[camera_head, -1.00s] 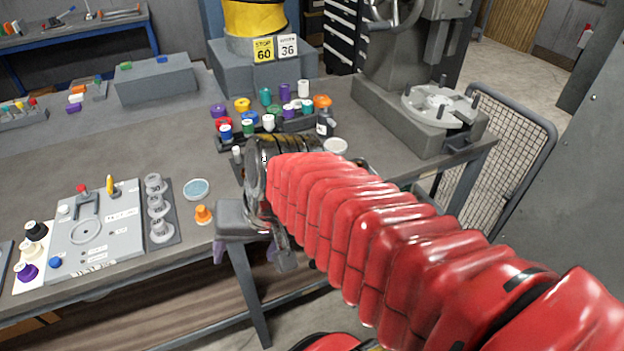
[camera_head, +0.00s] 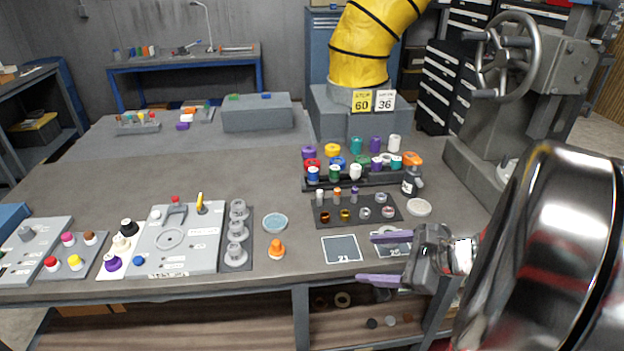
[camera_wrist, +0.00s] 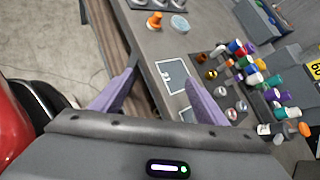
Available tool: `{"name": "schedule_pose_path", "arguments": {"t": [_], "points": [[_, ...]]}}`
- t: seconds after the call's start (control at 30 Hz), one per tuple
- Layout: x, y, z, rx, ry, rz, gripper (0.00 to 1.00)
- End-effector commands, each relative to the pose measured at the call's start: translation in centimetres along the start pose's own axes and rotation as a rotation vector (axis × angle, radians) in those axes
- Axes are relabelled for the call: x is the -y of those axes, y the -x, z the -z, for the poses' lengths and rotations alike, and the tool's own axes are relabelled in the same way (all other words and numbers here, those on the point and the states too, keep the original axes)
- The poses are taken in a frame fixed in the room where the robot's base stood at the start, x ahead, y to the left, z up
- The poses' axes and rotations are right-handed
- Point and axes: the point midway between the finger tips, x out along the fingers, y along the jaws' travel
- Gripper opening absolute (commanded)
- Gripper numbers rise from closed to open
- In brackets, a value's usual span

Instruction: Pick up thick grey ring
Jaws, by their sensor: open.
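Small rings stand on a dark mat (camera_head: 328,217) on the bench. Two are gold-orange, and two are grey or silver: a left grey ring (camera_head: 365,212) and a right grey ring (camera_head: 388,212). I cannot tell which grey one is the thick one. In the wrist view the grey rings (camera_wrist: 232,114) show beyond the right finger. My gripper (camera_head: 377,259) is open and empty, its purple fingers pointing left near the bench's front edge, nearer the camera than the rings. In the wrist view my gripper (camera_wrist: 160,97) has its fingers spread wide.
Behind the mat stands a rack (camera_head: 362,181) of several coloured caps. A dark bottle (camera_head: 411,181) and white disc (camera_head: 419,207) are to its right. Marked squares (camera_head: 342,249) lie in front.

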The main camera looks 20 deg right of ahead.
Motion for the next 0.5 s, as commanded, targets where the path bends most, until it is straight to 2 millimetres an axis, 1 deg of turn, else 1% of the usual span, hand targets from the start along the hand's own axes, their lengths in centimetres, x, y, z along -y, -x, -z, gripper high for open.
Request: {"name": "schedule_pose_path", "arguments": {"t": [0.03,0.1,0.2,0.3,0.4,0.5], "points": [[1.1,0.7,1.4,0.015,-0.083,0.048,0.67],[2.6,1.7,3.0,0.04,-0.193,0.117,0.67],[4.5,3.4,5.6,0.078,-0.341,0.218,0.67],[6.0,5.0,7.9,0.114,-0.46,0.305,0.67],[6.8,6.2,9.5,0.138,-0.537,0.363,0.67],[7.2,6.8,10.2,0.151,-0.575,0.392,0.67]]}}
